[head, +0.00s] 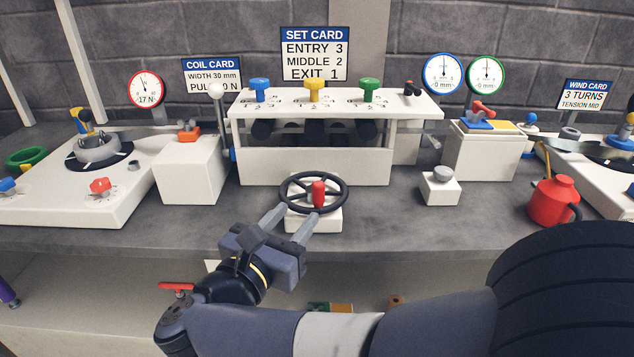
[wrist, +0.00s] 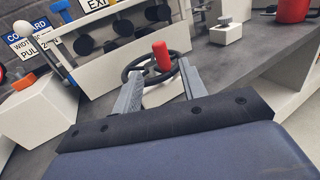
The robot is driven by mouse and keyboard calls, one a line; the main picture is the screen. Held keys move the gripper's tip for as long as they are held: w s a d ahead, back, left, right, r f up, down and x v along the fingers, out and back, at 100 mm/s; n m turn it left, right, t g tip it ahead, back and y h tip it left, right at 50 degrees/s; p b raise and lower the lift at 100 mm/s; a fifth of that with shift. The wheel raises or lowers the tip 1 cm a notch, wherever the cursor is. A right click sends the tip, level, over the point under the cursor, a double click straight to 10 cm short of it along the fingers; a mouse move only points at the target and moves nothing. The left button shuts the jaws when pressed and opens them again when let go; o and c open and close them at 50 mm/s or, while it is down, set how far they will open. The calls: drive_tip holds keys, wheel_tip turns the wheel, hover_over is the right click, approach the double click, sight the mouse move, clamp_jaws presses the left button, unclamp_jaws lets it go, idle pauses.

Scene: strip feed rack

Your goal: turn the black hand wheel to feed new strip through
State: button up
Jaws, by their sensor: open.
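The black hand wheel (head: 297,190) lies flat on a white block (head: 325,222) at the front middle of the bench, with a red upright handle (head: 318,194) on its rim side nearer my gripper. The wheel also shows in the wrist view (wrist: 134,72), with the red handle (wrist: 162,56) standing between the finger directions. My gripper (head: 288,219) is open and empty, its two grey fingers reaching toward the wheel's near side. In the wrist view the fingers (wrist: 160,82) lie either side of the handle's line. I cannot tell whether they touch the wheel.
Behind the wheel stands a white roller stand (head: 312,166) with blue, yellow and green knobs on top. A small white block with a grey knob (head: 440,187) and a red can (head: 553,202) stand to the right. A white block with a lever (head: 188,170) stands left.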

sight(317, 193)
drive_tip(key=x, duration=0.9)
drive_tip(key=shift+w+d, duration=0.15)
drive_tip(key=shift+w, duration=0.15)
drive_tip(key=shift+c, duration=0.3)
clamp_jaws()
drive_tip(key=shift+d+y+b, duration=0.1)
drive_tip(key=shift+y+b, duration=0.2)
drive_tip(key=shift+b, duration=0.1)
